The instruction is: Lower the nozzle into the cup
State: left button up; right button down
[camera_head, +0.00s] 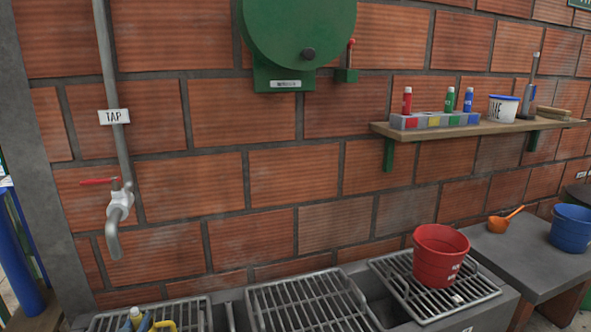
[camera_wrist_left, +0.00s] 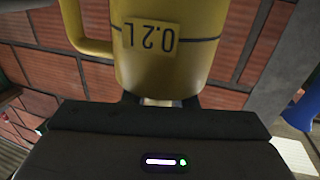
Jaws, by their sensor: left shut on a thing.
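A yellow cup (camera_wrist_left: 165,60) marked 0.2L fills the top of the left wrist view, with its handle at the left. My left gripper (camera_wrist_left: 160,100) is shut on it. The label reads upside down in that view. At the bottom edge of the head view, a yellow piece (camera_head: 164,325) shows beside a small grey-blue tip (camera_head: 136,317); both are mostly cut off. I cannot tell whether that tip is the nozzle or whether it is inside the cup. My right gripper is out of view.
A wall tap (camera_head: 119,205) with a red lever hangs above the left grate. A red bucket (camera_head: 440,256) stands on the right grate (camera_head: 391,277); the middle grate (camera_head: 305,302) is empty. An orange scoop (camera_head: 500,223) and blue bucket (camera_head: 572,228) stand farther right. A shelf (camera_head: 470,130) holds bottles.

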pick_arm(q)
jog(key=o, duration=1.1)
